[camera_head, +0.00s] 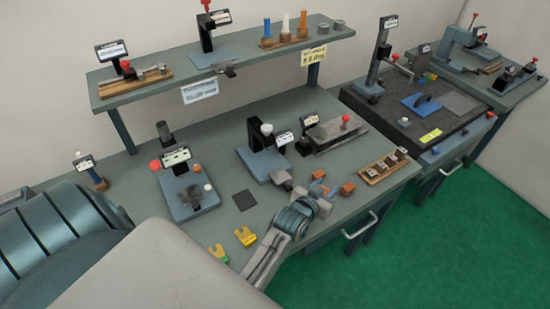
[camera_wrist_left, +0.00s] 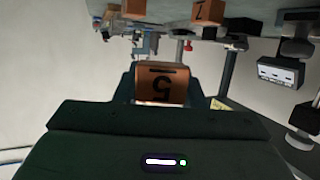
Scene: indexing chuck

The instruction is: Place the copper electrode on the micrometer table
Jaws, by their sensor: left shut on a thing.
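My left gripper (camera_head: 332,191) reaches over the front of the bench. In the left wrist view it is shut on an orange-copper block marked 5 (camera_wrist_left: 162,83), the copper electrode by its look. Another copper block (camera_wrist_left: 207,12), with a mark like a 7, shows beyond it. In the head view, one copper block (camera_head: 348,188) is at the fingertips and another (camera_head: 318,174) is just behind them. Several blue-based instrument stands are in view; I cannot tell which one is the micrometer table. My right gripper is not in view.
A blue-based stand (camera_head: 250,168) with a dark column is close behind the gripper. A wooden rack (camera_head: 374,177) lies to the right. Two yellow forked pieces (camera_head: 244,236) lie near the front edge. A dark granite plate (camera_head: 365,112) with instruments is further right; a shelf (camera_head: 180,99) runs above.

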